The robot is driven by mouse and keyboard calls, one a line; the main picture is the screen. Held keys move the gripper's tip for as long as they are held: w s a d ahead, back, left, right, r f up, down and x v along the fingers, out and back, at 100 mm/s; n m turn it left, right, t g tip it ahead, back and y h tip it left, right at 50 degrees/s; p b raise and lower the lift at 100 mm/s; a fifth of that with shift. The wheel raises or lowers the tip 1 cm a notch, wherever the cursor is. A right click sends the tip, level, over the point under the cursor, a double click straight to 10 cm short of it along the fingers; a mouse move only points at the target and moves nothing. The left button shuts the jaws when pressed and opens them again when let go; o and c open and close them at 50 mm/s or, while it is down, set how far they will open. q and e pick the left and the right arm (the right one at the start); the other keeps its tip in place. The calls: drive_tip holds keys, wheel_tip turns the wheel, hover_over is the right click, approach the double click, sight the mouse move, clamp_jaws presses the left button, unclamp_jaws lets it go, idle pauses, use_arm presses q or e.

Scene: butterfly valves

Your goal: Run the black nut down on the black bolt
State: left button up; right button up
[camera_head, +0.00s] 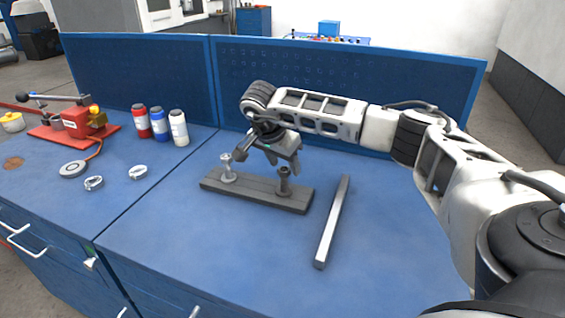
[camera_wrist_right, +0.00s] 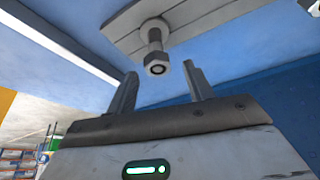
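The black bolt (camera_head: 284,188) stands upright near the right end of a dark plate (camera_head: 255,194). The black nut (camera_head: 284,172) is at its free upper end; in the right wrist view the nut (camera_wrist_right: 157,67) shows around the end of the bolt (camera_wrist_right: 154,42). My right gripper (camera_head: 269,160) is above the plate, its fingers spread and empty. In the right wrist view the nut lies beyond and roughly between the open fingertips (camera_wrist_right: 160,78), with no contact visible. My left gripper is not in view.
A silver bolt (camera_head: 228,168) stands at the plate's left end. A grey bar (camera_head: 332,225) lies right of the plate. Several bottles (camera_head: 160,124), metal rings (camera_head: 138,172) and a red device (camera_head: 75,125) are at the left. The blue bench (camera_head: 215,245) is clear in front.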

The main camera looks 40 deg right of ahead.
drive_tip(key=shift+a, duration=0.1)
drive_tip(key=shift+a+r, duration=0.2)
drive_tip(key=shift+r, duration=0.3)
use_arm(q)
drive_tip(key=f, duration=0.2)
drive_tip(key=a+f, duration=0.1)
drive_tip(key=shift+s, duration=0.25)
use_arm(e)
drive_tip(key=v, duration=1.5)
drive_tip(key=shift+d, duration=0.2)
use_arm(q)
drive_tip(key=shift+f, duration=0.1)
use_arm(e)
drive_tip(key=shift+s, duration=0.1)
